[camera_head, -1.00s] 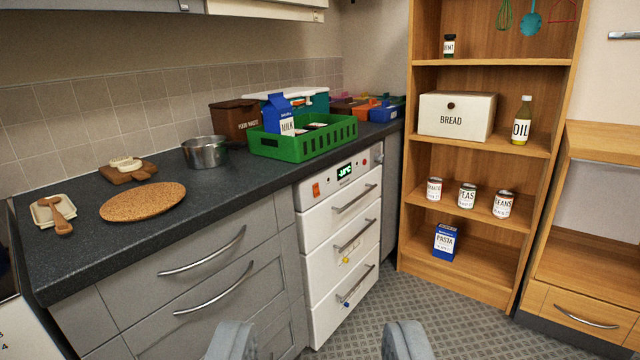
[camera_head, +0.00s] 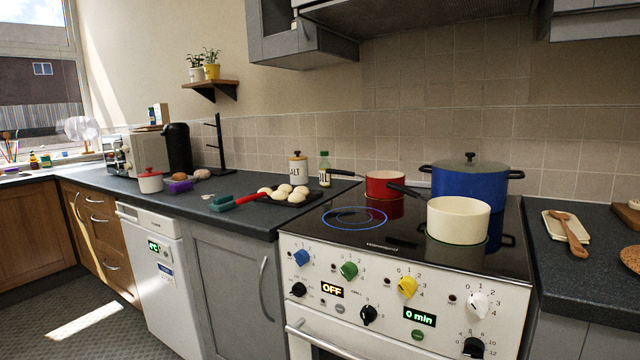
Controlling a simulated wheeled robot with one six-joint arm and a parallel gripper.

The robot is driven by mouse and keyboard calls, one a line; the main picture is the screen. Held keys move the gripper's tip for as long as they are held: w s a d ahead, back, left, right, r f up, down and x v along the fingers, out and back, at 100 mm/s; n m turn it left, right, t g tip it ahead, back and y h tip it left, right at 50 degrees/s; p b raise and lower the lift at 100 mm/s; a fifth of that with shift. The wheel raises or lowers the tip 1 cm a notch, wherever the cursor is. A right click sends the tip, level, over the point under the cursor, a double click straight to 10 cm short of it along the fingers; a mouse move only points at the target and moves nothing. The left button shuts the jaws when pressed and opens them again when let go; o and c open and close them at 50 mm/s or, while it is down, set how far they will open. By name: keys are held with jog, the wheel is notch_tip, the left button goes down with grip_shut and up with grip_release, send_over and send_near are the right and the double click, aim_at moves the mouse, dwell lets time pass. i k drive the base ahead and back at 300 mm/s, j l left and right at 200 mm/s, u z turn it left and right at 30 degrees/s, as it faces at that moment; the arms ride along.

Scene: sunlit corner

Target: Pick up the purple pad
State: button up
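A small purple pad (camera_head: 180,187) lies on the dark counter (camera_head: 240,218) in the left part of the view. It sits just right of a white pot with a red lid (camera_head: 150,181). A roundish brown item (camera_head: 177,174) and a pinkish one (camera_head: 202,174) are behind it. The pad is far off and small in the picture. My gripper is not in view, so its state does not show.
A dishwasher (camera_head: 158,285) and grey cabinet front (camera_head: 228,280) stand below the counter. The stove (camera_head: 400,290) bears several pots. Floor is clear at lower left.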

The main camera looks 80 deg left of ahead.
aim_at(183, 187)
jog(key=u, duration=3.15)
